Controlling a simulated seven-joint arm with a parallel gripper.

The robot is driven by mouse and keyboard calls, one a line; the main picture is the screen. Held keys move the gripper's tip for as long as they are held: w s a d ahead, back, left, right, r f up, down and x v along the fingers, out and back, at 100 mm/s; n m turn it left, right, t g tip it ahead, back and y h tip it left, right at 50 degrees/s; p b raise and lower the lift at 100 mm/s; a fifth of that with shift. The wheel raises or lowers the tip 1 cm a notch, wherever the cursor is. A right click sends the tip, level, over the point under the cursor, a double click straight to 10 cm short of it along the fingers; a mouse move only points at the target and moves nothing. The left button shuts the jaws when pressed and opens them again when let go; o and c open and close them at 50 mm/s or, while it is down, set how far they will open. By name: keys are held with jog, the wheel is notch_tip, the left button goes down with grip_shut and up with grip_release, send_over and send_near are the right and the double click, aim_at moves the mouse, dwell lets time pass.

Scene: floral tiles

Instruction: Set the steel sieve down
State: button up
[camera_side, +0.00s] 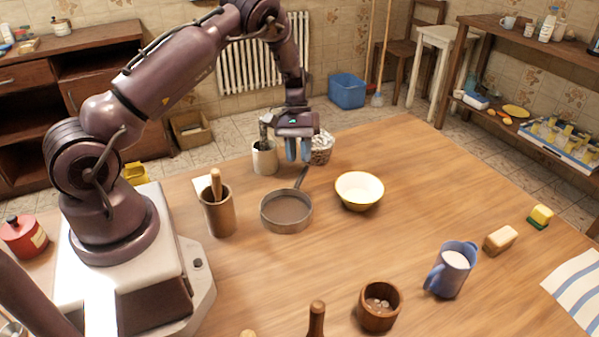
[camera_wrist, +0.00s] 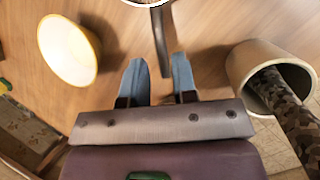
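The steel sieve (camera_side: 287,212), a round shallow grey pan with a long handle, sits on the wooden table, its handle pointing up toward the back. In the wrist view its handle (camera_wrist: 159,42) runs down to the gap between my fingertips, and only a sliver of its rim shows at the top edge. My gripper (camera_side: 298,150) has blue fingers pointing down by the handle's far end. In the wrist view my gripper (camera_wrist: 158,80) is open, with visible space between the fingers and the handle. I see no firm hold on it.
A cream bowl (camera_side: 359,191) stands right of the sieve, a brown cup (camera_side: 218,212) with a wooden tool left. A pale pot (camera_side: 264,160) and a whitish basket (camera_side: 322,150) stand close behind my gripper. A blue mug (camera_side: 451,270) and wooden bowl (camera_side: 379,308) are in front.

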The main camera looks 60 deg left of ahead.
notch_tip(320, 180, up, 14)
jog(key=d+m+t, duration=0.1)
jog(key=d, duration=0.1)
jog(key=s+d+r+m+t+y, duration=0.2)
jog(key=s+d+r, duration=0.2)
jog(key=d+r, duration=0.4)
jog(key=s+d+r+m+t+y, duration=0.1)
jog(key=s+d+r+m+t, duration=0.1)
jog(key=s, duration=0.5)
jog(key=s+d+r+m+t+y, duration=0.1)
jog(key=s+d+r+m+t, duration=0.1)
jog(key=s+d, duration=0.4)
notch_tip(320, 180, up, 2)
jog(key=shift+s+r+m+y, duration=0.2)
jog(key=shift+s+m+y, duration=0.2)
jog(key=shift+s+m, duration=0.45)
